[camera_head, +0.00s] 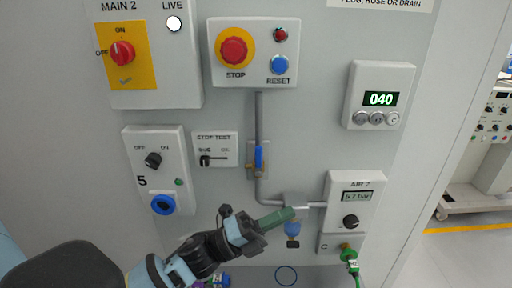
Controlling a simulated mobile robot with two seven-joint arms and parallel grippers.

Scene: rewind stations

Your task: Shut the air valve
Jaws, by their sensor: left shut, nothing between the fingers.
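The air valve's blue lever (259,157) sits on the grey vertical pipe (259,115) at the middle of the panel. The lever stands upright, in line with the pipe. A small brass-coloured part shows at its lower end. My left gripper (288,213) reaches in from the lower left, below and a little right of the lever. Its greenish fingers are shut and empty, and they appear apart from the lever. They overlap the pipe fitting in the picture; whether they touch it I cannot tell. My right gripper is out of view.
The AIR 2 box (350,205) reads about 5.7 bar, with a green hose fitting (348,254) below. A blue-bowled filter (292,230) hangs beside the gripper. The STOP/RESET box (254,52) is above the valve; the STOP TEST switch (214,149) is to its left.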

